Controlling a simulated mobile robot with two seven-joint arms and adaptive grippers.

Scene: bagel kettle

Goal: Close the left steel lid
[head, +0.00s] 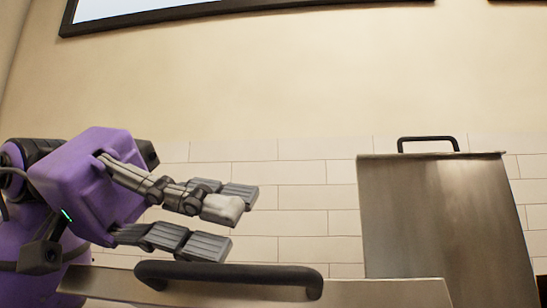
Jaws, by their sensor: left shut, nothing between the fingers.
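The left steel lid (385,292) shows at the bottom of the head view, only its upper part with a black bar handle (230,271). The rest is cut off by the frame, so its full angle cannot be told. My left gripper (232,220), purple with grey jointed fingers, points right just above the handle. It is shut with nothing in it. Its lower finger appears close over the handle; whether they touch cannot be told. My right gripper is not in view.
A second steel lid (440,220) stands raised at the right, with a black handle (428,141) at its top edge. Behind is a wall with white tiles (300,185) below and a dark-framed panel (240,5) above. The space between gripper and right lid is free.

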